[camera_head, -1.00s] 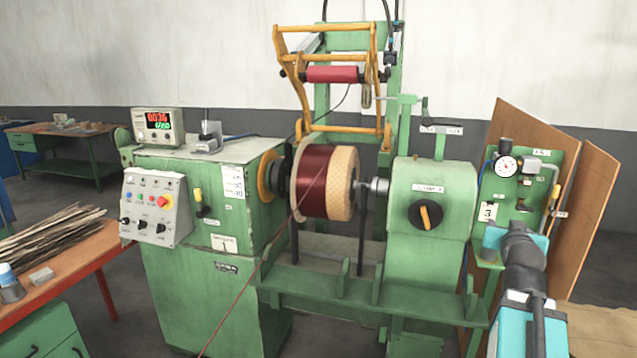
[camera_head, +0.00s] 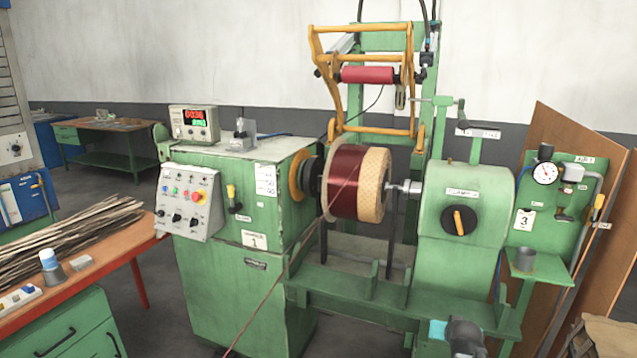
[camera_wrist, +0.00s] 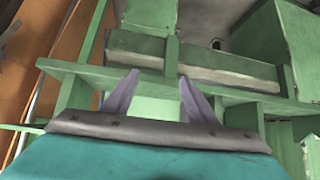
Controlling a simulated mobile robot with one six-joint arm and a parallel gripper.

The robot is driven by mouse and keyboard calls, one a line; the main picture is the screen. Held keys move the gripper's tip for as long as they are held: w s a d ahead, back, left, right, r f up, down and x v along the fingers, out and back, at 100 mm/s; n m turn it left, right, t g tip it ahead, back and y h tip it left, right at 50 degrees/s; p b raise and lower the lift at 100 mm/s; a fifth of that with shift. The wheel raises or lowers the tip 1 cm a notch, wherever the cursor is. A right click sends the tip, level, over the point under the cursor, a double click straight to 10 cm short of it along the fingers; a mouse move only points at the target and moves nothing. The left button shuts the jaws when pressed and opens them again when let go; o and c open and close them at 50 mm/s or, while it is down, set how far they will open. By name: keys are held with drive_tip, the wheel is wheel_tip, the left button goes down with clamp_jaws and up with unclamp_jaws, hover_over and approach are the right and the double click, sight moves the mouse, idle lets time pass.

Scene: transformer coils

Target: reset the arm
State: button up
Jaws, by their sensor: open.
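My arm shows in the head view as a teal and dark grey part at the bottom edge, right of centre, in front of the green winding machine (camera_head: 240,280). In the wrist view my gripper (camera_wrist: 155,90) has its two pale fingers spread apart with nothing between them. Beyond the fingers are green frame rails (camera_wrist: 135,58) of the machine. The gripper's fingers cannot be made out in the head view.
A coil (camera_head: 357,182) of dark red wire sits on the machine's spindle, with a wire running down to the front. A control box (camera_head: 187,203) is at left. A gauge panel (camera_head: 560,195) and brown boards (camera_head: 603,220) stand at right. A bench (camera_head: 75,278) holds thin strips.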

drive_tip(key=s+a+f+n+g+y, duration=0.1)
drive_tip(key=s+a+f+g, duration=0.1)
drive_tip(key=s+a+f, duration=0.5)
drive_tip(key=s+a+f+n+g+y, duration=0.15)
drive_tip(key=s+a+f, duration=0.25)
drive_tip(key=f, duration=0.7)
drive_tip(key=s+a+f+g, duration=0.3)
drive_tip(key=s+a+f, duration=0.2)
drive_tip(key=f, duration=0.4)
drive_tip(key=s+a+f+g, duration=0.1)
drive_tip(key=s+f+g, duration=0.1)
drive_tip(key=s, duration=0.6)
drive_tip(key=s+a+f+g, duration=0.2)
drive_tip(key=s+f+g, duration=0.1)
drive_tip(key=s, duration=0.6)
drive_tip(key=s+a+f+g, duration=0.2)
drive_tip(key=s+f+g, duration=0.1)
drive_tip(key=s, duration=0.6)
drive_tip(key=shift+f+n, duration=0.45)
drive_tip(key=shift+f, duration=0.25)
